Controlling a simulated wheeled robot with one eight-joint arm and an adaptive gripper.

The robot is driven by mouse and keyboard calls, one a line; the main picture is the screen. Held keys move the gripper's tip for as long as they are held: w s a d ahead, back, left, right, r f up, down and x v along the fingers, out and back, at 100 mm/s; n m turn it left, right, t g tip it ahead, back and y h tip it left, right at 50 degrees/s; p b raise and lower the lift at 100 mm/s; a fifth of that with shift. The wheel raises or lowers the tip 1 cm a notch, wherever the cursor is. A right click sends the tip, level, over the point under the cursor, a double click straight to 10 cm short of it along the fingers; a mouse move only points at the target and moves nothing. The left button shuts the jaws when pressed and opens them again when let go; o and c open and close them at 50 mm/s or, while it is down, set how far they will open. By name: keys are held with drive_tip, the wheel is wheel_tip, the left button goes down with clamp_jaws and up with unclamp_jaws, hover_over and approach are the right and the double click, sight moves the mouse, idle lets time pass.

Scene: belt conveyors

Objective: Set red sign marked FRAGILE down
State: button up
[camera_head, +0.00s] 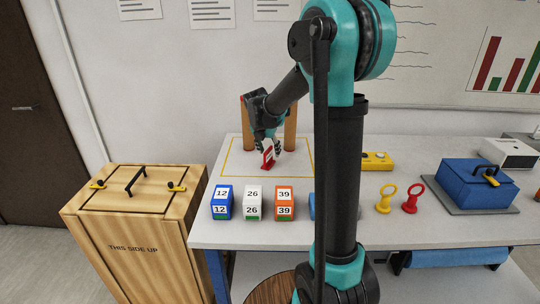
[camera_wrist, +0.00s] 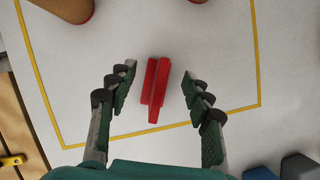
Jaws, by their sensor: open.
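The red sign (camera_head: 268,157) stands upright on the white table, inside the yellow outlined area. Its face shows white with red in the head view, but the lettering is too small to read. In the wrist view I see the red sign (camera_wrist: 154,88) from above, between the two fingers. My gripper (camera_head: 268,148) is open around it. In the wrist view the fingers of my gripper (camera_wrist: 160,90) are spread, with a clear gap on each side of the sign.
Two wooden posts (camera_head: 290,122) stand behind the sign. Blue (camera_head: 222,202), white (camera_head: 252,203) and orange (camera_head: 284,203) numbered blocks stand in front of the outline. A wooden crate (camera_head: 150,245) is at the left. Yellow (camera_head: 386,198) and red (camera_head: 413,198) ring-topped pieces and a blue box (camera_head: 470,184) are at the right.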

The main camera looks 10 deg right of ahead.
drive_tip(key=v, duration=0.8)
drive_tip(key=shift+s+a+r, duration=0.1)
drive_tip(key=shift+s+r, duration=0.05)
drive_tip(key=shift+r, duration=0.2)
drive_tip(key=shift+s, duration=0.1)
